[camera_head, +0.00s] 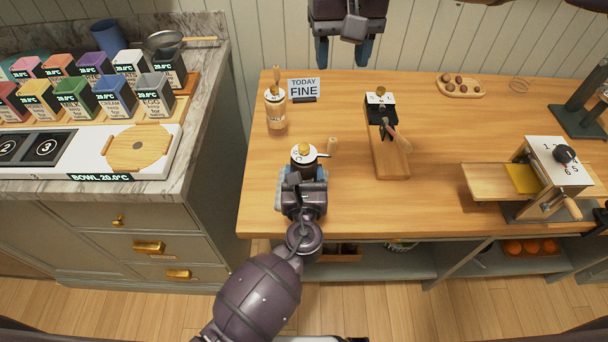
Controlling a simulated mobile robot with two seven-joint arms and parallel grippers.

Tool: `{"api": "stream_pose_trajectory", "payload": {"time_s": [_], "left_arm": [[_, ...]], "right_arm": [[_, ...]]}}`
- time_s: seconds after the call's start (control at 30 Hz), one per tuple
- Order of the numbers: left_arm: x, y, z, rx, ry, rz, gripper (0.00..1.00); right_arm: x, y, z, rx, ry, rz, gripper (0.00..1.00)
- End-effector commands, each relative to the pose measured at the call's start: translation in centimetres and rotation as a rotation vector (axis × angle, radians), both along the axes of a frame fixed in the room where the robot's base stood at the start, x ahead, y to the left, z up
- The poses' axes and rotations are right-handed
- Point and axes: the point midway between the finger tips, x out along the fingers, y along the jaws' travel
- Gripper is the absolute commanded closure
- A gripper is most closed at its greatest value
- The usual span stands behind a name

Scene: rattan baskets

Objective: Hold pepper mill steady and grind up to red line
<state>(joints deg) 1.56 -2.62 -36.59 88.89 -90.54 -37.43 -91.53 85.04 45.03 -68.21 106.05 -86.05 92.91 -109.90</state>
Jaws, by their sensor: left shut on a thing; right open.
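The pepper mill (298,156) stands near the front left of the wooden table, with a pale top, a gold knob and a crank ending in a wooden knob (332,146). My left gripper (304,176) is shut on the mill's body from the front and hides most of its lower part. My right gripper (344,48) is open and empty at the top of the view, fingers downward, apart from the mill. I cannot make out a red line.
A crank machine (552,165) stands at far right. The table between is clear.

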Motion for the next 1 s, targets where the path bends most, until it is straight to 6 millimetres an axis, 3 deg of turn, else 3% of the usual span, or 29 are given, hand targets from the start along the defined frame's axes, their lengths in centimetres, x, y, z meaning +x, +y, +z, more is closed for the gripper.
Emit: {"api": "stream_pose_trajectory", "payload": {"time_s": [0.3, 0.33, 0.5, 0.83, 1.0], "left_arm": [[0.0, 0.0, 0.1, -0.001, -0.002, 0.000, 0.80], [0.0, 0.0, 0.1, -0.001, -0.002, 0.000, 0.35], [0.0, 0.0, 0.1, -0.001, -0.002, 0.000, 0.10], [-0.3, 0.0, 0.0, 0.000, 0.000, 0.000, 0.10], [-2.1, 0.1, -0.1, 0.001, 0.001, 0.001, 0.10]], "right_arm": [[0.0, 0.0, 0.0, 0.000, 0.000, 0.000, 0.49], [0.0, 0.0, 0.0, 0.000, 0.000, 0.000, 0.49], [0.0, 0.0, 0.0, 0.000, 0.000, 0.000, 0.49], [0.0, 0.0, 0.0, 0.000, 0.000, 0.000, 0.49], [0.0, 0.0, 0.0, 0.000, 0.000, 0.000, 0.49]]}}
